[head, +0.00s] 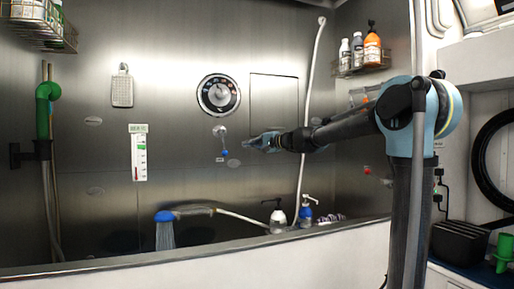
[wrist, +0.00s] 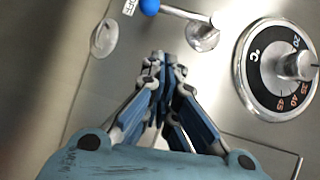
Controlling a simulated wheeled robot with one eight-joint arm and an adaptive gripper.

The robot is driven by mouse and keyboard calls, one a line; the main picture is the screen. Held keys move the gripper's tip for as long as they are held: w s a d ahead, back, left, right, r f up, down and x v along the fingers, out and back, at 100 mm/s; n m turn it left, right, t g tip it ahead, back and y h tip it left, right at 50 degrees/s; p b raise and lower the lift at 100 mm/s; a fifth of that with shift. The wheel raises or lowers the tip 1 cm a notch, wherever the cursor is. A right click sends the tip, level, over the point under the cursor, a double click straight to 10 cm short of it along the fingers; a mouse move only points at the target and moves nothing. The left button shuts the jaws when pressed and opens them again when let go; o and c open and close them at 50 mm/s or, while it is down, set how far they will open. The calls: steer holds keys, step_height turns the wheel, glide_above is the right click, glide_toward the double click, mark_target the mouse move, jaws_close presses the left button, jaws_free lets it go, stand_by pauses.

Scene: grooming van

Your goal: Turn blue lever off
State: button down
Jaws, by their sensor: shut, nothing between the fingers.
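The blue lever (head: 223,142) is a short metal rod with a blue ball end on the steel wall, below the round dial. It points down in the head view. In the wrist view the blue ball (wrist: 149,6) is at the top edge, with its rod running right to a round metal base. My gripper (head: 247,143) is just right of the lever in the head view, its fingers pointing left. In the wrist view my gripper (wrist: 163,62) has its fingertips together and empty, apart from the lever. A small label beside the ball is partly cut off.
The temperature dial (head: 219,95) is above the lever. A blue shower head (head: 165,215) with a pale spray below it lies at the tub edge, near pump bottles (head: 278,217). A hose (head: 308,110) hangs right of my gripper. A red knob (head: 367,170) is further right.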

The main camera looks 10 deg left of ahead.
mark_target(223, 143)
steer(key=a, duration=0.5)
steer(key=a+f, duration=0.1)
steer(key=a, duration=0.1)
steer(key=shift+w+a, duration=0.1)
steer(key=shift+a, duration=0.2)
